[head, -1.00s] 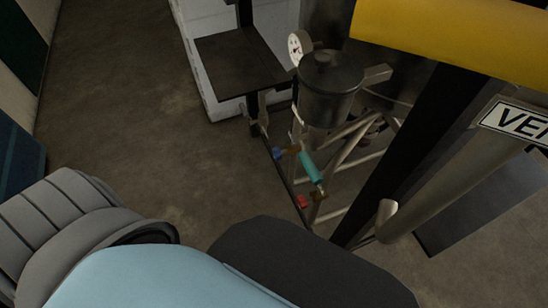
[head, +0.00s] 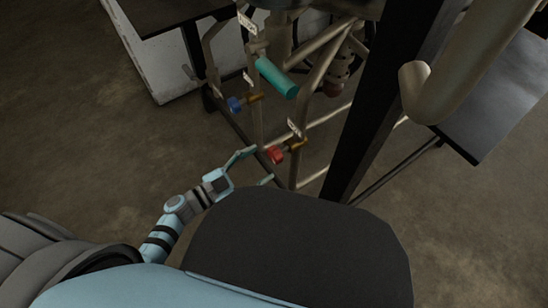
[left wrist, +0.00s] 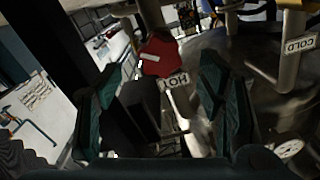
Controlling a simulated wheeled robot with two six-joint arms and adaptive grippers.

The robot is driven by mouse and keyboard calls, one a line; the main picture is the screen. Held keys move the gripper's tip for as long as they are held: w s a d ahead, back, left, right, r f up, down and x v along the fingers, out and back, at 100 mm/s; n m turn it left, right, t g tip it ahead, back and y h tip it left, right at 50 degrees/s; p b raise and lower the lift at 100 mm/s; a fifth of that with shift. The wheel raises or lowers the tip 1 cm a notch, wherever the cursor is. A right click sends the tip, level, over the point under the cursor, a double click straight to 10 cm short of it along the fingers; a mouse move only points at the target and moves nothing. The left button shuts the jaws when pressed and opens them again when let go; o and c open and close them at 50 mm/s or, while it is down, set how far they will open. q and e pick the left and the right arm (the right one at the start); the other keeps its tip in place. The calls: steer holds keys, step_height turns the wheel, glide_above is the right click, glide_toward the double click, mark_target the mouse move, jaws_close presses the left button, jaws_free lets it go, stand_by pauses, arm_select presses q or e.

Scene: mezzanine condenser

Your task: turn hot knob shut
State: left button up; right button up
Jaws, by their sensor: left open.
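The hot knob is red (head: 275,155) and sits on a brass valve on the pipe frame in the head view. My left gripper (head: 257,165) is open and lies just left of the knob in the head view. Its two teal fingers (left wrist: 160,72) spread either side of the knob in the left wrist view. I see no contact, and the exact gap is unclear. My right gripper is not in view.
A blue knob (head: 235,104) is up and left of the red one, with a teal cylinder (head: 277,78) above. Pale pipes (head: 328,50) and a black post (head: 372,100) stand close by. The floor at left is clear.

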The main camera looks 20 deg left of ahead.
mark_target(272, 157)
arm_select(q)
steer(key=b+x, duration=0.1)
steer(key=x, duration=0.4)
steer(key=shift+w+d, duration=0.25)
steer(key=shift+w, duration=0.05)
steer(key=c, duration=1.2)
steer(key=shift+o, duration=0.2)
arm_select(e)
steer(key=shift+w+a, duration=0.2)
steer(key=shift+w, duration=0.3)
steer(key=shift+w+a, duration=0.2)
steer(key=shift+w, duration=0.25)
